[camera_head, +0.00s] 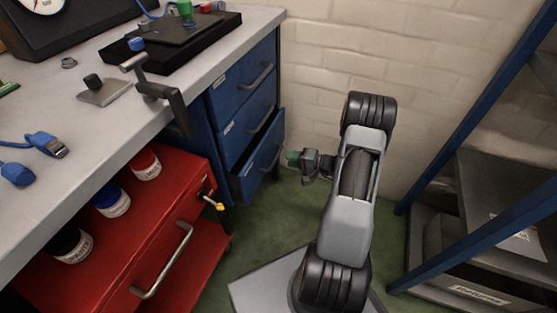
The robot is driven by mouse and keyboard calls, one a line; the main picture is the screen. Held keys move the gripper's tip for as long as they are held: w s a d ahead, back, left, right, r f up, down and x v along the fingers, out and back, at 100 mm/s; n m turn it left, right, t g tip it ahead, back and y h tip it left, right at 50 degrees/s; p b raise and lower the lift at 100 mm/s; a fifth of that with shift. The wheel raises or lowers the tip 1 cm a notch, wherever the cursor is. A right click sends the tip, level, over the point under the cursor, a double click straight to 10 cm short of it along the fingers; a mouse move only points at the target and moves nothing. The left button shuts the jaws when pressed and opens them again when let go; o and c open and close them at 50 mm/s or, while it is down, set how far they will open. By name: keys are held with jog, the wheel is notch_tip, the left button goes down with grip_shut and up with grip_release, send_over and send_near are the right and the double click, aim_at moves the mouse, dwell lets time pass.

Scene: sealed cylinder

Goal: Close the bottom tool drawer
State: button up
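The blue tool cabinet stands under the workbench, with its drawers stacked one above another. The bottom tool drawer (262,160) sticks out to the right past the drawers above it, so it stands partly open. Its handle is on the front face. My gripper (294,159) is just right of this drawer front, pointing left towards it, with a small gap seen between them in the picture. The fingers are too small to tell open from shut.
The upper drawer (236,82) and middle drawer (247,134) look closed. A red cart (168,215) with several jars and a metal handle stands at left. A clamp (160,92) hangs on the workbench edge (225,70). A blue-framed shelf (480,110) stands at right. Green floor is clear between.

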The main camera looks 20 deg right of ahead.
jog(key=shift+b+x, duration=0.55)
jog(key=shift+x, duration=2.4)
grip_shut()
